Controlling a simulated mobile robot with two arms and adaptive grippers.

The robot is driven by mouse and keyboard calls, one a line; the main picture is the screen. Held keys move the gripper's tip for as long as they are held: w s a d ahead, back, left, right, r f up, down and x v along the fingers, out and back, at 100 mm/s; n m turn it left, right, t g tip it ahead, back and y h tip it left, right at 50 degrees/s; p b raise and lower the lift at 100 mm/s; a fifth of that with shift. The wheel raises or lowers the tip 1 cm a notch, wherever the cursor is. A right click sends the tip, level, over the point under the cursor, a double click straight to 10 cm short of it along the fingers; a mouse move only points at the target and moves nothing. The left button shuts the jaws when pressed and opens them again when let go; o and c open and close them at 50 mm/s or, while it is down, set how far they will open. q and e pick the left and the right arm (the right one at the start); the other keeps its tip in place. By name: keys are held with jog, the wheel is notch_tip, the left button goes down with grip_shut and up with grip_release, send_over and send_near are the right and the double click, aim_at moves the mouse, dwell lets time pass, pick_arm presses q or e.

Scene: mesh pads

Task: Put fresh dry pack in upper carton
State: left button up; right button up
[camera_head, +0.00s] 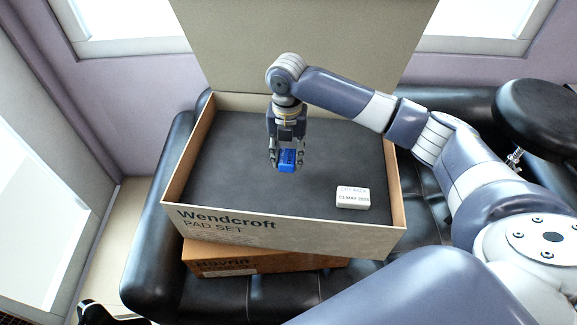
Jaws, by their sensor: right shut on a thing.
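The upper carton (300,231), marked "Wendcroft PAD SET", is open with its lid raised at the back. Its inside is a flat dark grey surface. My right gripper (287,160) points down over the inside of the carton and is shut on a small blue pack (287,161). I cannot tell whether the blue pack touches the dark surface, and its marking is too small to read. A white dry pack (352,197) with printed text, seemingly a date in May, lies on the dark surface at the front right. My left gripper is not in view.
A brown lower carton (222,263) lies under the upper one, mostly hidden by it. Both rest on a black padded seat (150,262). A round black cushion (545,115) stands at the right. The carton's left half is clear.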

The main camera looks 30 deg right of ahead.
aim_at(288, 179)
jog(key=shift+f, duration=3.45)
jog(key=shift+f, duration=0.15)
jog(key=o, duration=1.1)
jog(key=shift+c, duration=0.2)
notch_tip(288, 179, up, 12)
jog(key=shift+r, duration=0.15)
